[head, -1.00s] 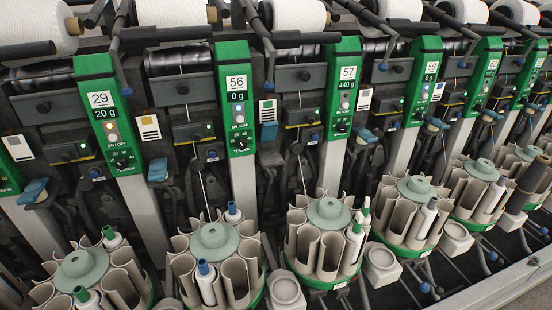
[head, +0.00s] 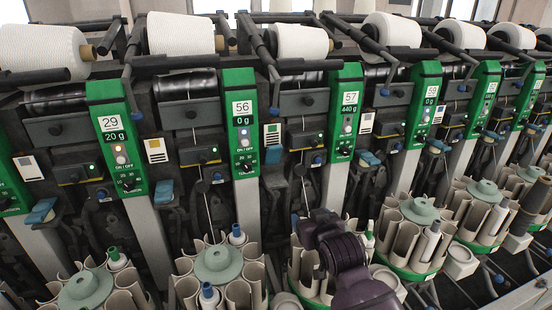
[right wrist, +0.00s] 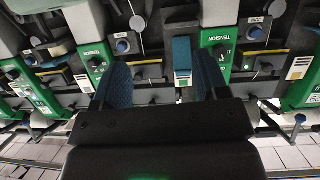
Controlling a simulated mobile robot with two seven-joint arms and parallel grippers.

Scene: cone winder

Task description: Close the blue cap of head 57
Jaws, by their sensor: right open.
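Head 57 has a green panel (head: 345,110) with a "57" label and a 440 g readout. A blue cap (head: 273,154) left of that panel stands upright, higher than the neighbouring caps. It also shows in the right wrist view (right wrist: 182,55), between the fingers in the picture but apparently beyond them. My right gripper (right wrist: 158,68) is open and empty, with its blue textured fingers spread. In the head view my dark right wrist covers part of the bobbin magazine (head: 303,265) below head 57. The fingertips are hard to make out there. My left gripper is not in view.
Neighbouring blue caps (head: 164,189) and (head: 369,158) lie lower beside their panels. White yarn cones (head: 183,35) sit along the top. Round magazines with grey tubes (head: 217,265) line the front. Dark bars and levers stick out between heads.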

